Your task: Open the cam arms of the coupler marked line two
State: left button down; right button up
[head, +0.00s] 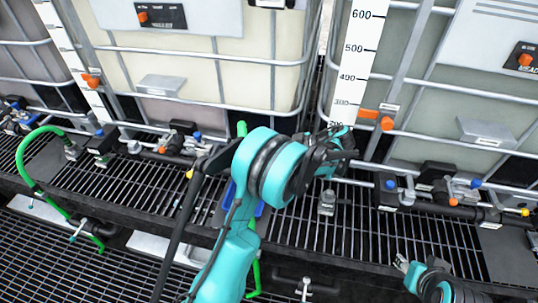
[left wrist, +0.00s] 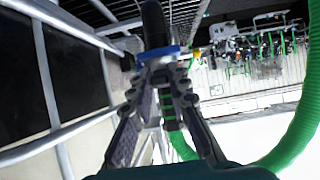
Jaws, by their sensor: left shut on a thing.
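My left gripper (left wrist: 165,68) is shut on a blue part (left wrist: 166,52) at the end of a dark tube, seen in the left wrist view. I cannot tell whether it is a cam arm or the coupler body. A green ribbed hose (left wrist: 298,130) loops close on the right. In the head view my left arm covers the middle of the manifold. A blue piece (head: 231,190) and a green hose (head: 254,272) show partly behind it. No line number is readable. My right gripper (head: 418,278) is at the lower right, away from the couplers; its jaw opening is unclear.
Caged totes stand behind, with level scales (head: 358,65) and orange markers (head: 387,123). Pipes and valves (head: 440,192) line the dark grating (head: 350,235). Another green hose (head: 22,165) curves at the left. The cage bars (left wrist: 50,85) run close beside my left gripper.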

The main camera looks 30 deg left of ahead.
pick_arm(q)
jog(key=c, duration=1.4)
grip_release()
jog(key=shift+c, duration=0.2)
jog(key=v, duration=0.7)
jog(key=shift+d, duration=0.25)
jog(key=shift+r, duration=0.15)
